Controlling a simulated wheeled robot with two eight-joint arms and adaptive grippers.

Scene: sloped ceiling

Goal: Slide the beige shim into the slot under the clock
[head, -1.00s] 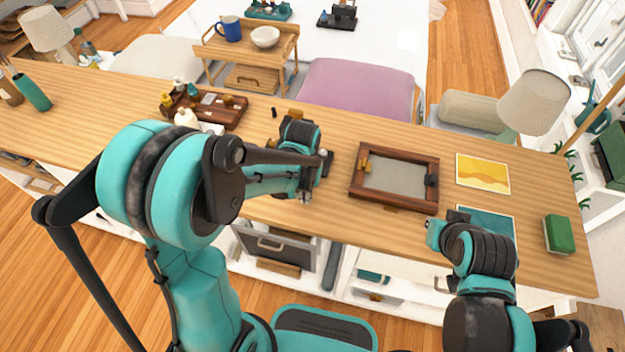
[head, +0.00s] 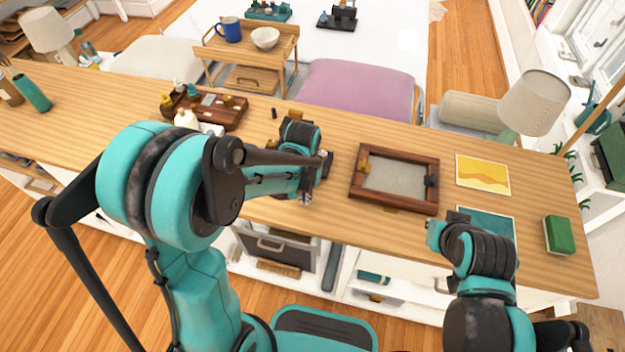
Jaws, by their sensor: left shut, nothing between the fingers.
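My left gripper (head: 307,196) is over the middle of the wooden counter, left of the dark wood frame, with its fingers shut and empty. My own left wrist and forearm cover the counter around it. My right gripper (head: 440,226) is at the counter's front edge, over the teal picture; its fingers are too hidden to read. I cannot make out the beige shim or the clock and its slot for certain. A small tan piece (head: 296,113) shows just behind my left wrist, too small and covered to identify.
The dark wood frame (head: 431,200) with a grey panel lies right of my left gripper. A yellow picture (head: 482,174), teal picture (head: 497,228) and green block (head: 559,235) lie farther right. A brown tray (head: 233,117) of bottles stands at the left.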

